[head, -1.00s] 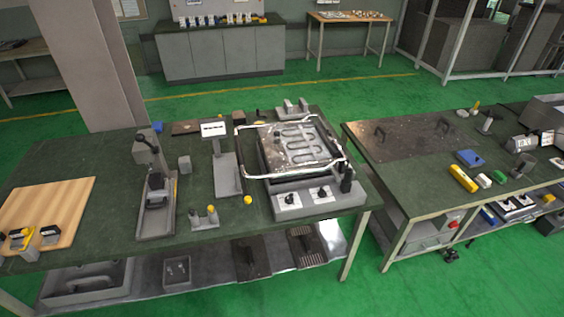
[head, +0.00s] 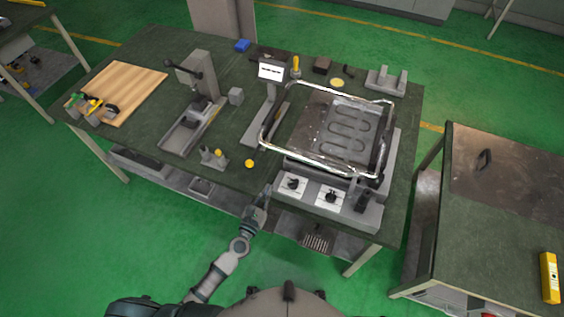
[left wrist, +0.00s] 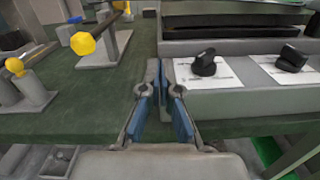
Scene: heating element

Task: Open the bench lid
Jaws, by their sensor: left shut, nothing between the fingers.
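A dark, worn metal lid (head: 500,185) lies flat and closed on the bench at the right. One black handle (head: 485,159) shows on it; the right part of the lid is cut off by the picture edge. My left gripper (head: 267,190) is at the front edge of the other table, left of the heating unit's knobs and well away from the lid. In the left wrist view my left gripper (left wrist: 165,85) is shut and empty, with blue finger pads close together. My right gripper is not in view.
The heating unit (head: 368,213) with a wire frame (head: 320,170) stands on the left table (head: 140,65). A press, a wooden board (head: 122,92) and small parts stand further left. A floor gap separates the benches. A yellow block (head: 549,278) lies on the right bench.

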